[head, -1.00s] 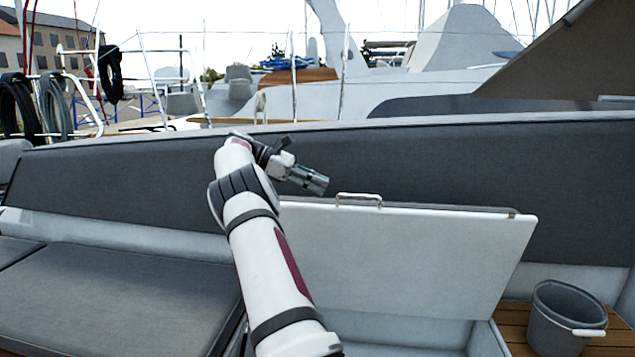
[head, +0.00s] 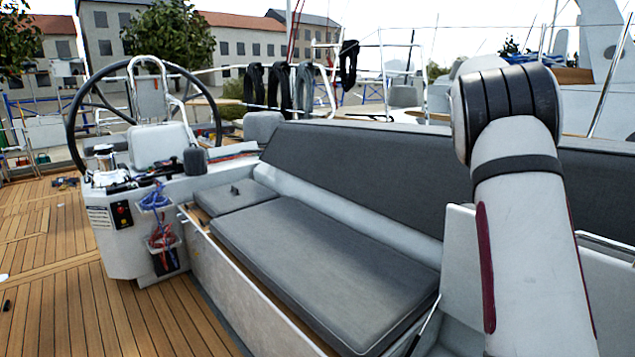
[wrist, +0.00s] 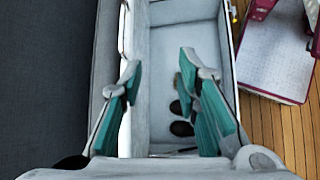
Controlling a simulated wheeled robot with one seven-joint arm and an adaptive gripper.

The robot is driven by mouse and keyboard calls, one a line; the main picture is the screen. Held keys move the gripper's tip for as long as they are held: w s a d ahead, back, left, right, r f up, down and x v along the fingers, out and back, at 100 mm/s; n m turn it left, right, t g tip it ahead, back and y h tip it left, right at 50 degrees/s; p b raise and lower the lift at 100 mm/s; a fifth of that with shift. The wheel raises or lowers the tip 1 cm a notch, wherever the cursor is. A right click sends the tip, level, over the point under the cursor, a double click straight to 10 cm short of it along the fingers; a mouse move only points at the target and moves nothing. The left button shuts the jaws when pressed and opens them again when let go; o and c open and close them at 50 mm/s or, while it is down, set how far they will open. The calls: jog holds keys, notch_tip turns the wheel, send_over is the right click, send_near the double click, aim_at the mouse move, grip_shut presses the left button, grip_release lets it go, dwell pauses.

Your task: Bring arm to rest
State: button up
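My white arm (head: 525,230) with dark bands rises at the right of the head view; its far end is hidden behind the dark joint. My gripper (wrist: 158,68) does not show in the head view. In the wrist view its two teal-padded fingers are apart with nothing between them. They are above an open white seat locker (wrist: 165,45). A few dark objects (wrist: 182,128) lie inside it near the right finger; I cannot tell what they are.
A raised white lid (head: 460,265) stands beside my arm against the grey backrest (head: 350,175). A grey seat cushion (head: 320,265) lies left of it. A steering wheel (head: 72,130) and pedestal (head: 130,240) stand at left. The teak floor (head: 50,290) is mostly clear.

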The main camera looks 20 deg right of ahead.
jog(key=s+a+r+m+t+y+p, duration=0.1)
jog(key=s+a+r+t, duration=0.2)
jog(key=a, duration=1)
jog(key=s+a+r+t+y+p, duration=0.15)
jog(key=s+a+t, duration=0.25)
jog(key=a, duration=0.9)
jog(key=s+a+f+m+t+y+p, duration=0.1)
jog(key=s+a+f+t, duration=0.1)
jog(key=s+a, duration=0.5)
jog(key=s+a+f+m+t+y+p, duration=0.1)
jog(key=s+a+f, duration=0.3)
jog(key=a, duration=0.6)
jog(key=s+t, duration=0.1)
jog(key=s, duration=0.1)
jog(key=shift+s+a+f+p, duration=0.15)
jog(key=shift+s+f+p, duration=0.1)
jog(key=shift+s+p, duration=0.1)
jog(key=shift+y, duration=0.25)
